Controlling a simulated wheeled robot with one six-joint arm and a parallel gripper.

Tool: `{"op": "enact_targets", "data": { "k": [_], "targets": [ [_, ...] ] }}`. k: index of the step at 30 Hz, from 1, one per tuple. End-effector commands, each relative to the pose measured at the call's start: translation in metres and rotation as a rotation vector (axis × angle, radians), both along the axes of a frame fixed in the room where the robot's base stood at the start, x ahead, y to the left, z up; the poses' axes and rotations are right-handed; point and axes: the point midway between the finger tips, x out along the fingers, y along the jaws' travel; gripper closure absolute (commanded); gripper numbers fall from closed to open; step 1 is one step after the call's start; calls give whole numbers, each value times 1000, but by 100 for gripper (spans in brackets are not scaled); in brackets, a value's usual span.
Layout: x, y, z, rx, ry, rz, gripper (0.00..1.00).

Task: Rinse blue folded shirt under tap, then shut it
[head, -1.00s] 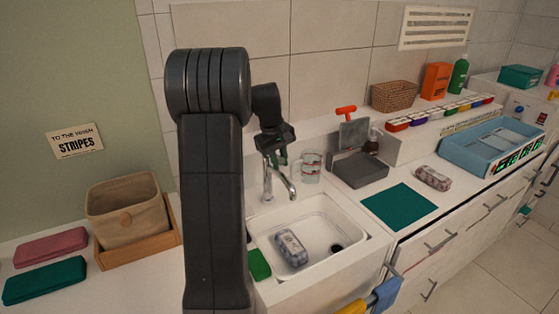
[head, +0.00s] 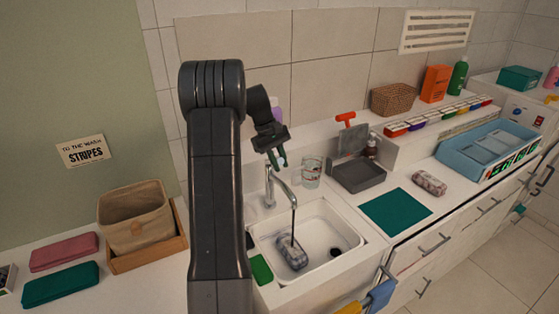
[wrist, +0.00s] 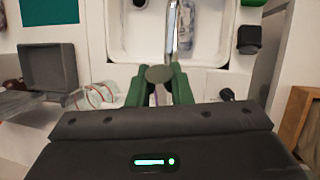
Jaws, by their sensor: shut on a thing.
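The blue folded shirt (head: 291,252), a grey-blue patterned bundle, lies in the white sink (head: 325,222). A thin dark stream of water runs from the tap (head: 280,178) down onto it. The shirt also shows in the wrist view (wrist: 186,28), partly hidden by the tap's spout. My gripper (head: 277,160) is above the back of the tap. In the wrist view its green fingers (wrist: 158,84) are closed on either side of the tap's round top (wrist: 158,74).
A glass (head: 311,172) stands close right of the tap, with a grey tray (head: 357,177) beyond. A teal mat (head: 397,211) and a reddish folded bundle (head: 429,183) lie on the right counter. A beige basket (head: 135,215) stands left. A green block (head: 261,269) sits on the sink's left rim.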

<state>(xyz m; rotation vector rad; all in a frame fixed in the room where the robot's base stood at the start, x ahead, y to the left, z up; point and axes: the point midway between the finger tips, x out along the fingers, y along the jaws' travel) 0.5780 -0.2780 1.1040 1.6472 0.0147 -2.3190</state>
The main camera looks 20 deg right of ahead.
Motion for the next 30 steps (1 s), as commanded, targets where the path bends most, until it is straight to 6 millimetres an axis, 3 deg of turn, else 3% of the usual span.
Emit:
{"op": "enact_targets", "data": {
  "k": [4,5,8,20,30],
  "targets": [
    [1,0,0,-1,-3,1,100],
    [1,0,0,-1,-3,1,77],
    [1,0,0,0,-3,1,60],
    [4,2,8,-1,-5,1,60],
    [26,19,75,-1,-8,1,60]
  ]
}}
